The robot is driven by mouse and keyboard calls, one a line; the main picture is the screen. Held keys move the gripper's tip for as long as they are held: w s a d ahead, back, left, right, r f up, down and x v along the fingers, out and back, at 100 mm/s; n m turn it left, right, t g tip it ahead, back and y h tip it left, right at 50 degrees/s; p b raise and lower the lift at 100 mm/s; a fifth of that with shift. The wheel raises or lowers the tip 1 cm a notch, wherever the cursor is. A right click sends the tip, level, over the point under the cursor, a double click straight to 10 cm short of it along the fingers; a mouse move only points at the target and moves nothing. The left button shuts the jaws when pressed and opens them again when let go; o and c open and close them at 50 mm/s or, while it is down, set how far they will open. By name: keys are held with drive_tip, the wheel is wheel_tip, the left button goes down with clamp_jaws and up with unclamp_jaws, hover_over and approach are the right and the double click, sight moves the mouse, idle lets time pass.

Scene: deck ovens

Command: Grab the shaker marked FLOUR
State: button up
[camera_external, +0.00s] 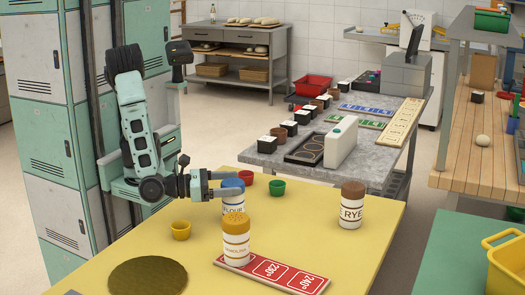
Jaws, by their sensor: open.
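The shaker marked FLOUR (233,201) stands upright on the yellow table. It is white with a blue lid, and its lower right part is hidden behind another shaker. My gripper (230,184) is open, at about the height of the blue lid. Its fingers show left of the lid and across it in the picture. I cannot tell whether they touch it or are around it. A shaker with an orange-yellow lid (236,241) stands in front, its label hard to read. A shaker marked RYE (351,208) with a brown lid stands to the right.
A red cup (246,177) and a green cup (277,187) stand behind the FLOUR shaker. A yellow cup (181,230) is to its left. A red strip marked 230° and 240° (285,274) and a round brown mat (148,277) lie in front.

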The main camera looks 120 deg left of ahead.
sight(240, 201)
wheel_tip(240, 201, down, 5)
drive_tip(key=shift+f+b, duration=0.15)
drive_tip(key=shift+b, duration=0.65)
drive_tip(key=shift+w+a+f, duration=0.25)
drive_tip(key=shift+w+a, duration=0.35)
drive_tip(key=shift+w, duration=0.2)
drive_tip(key=shift+w+a+r, duration=0.1)
drive_tip(key=shift+w+a, duration=0.15)
drive_tip(key=shift+w, duration=0.2)
drive_tip(key=c, duration=1.2)
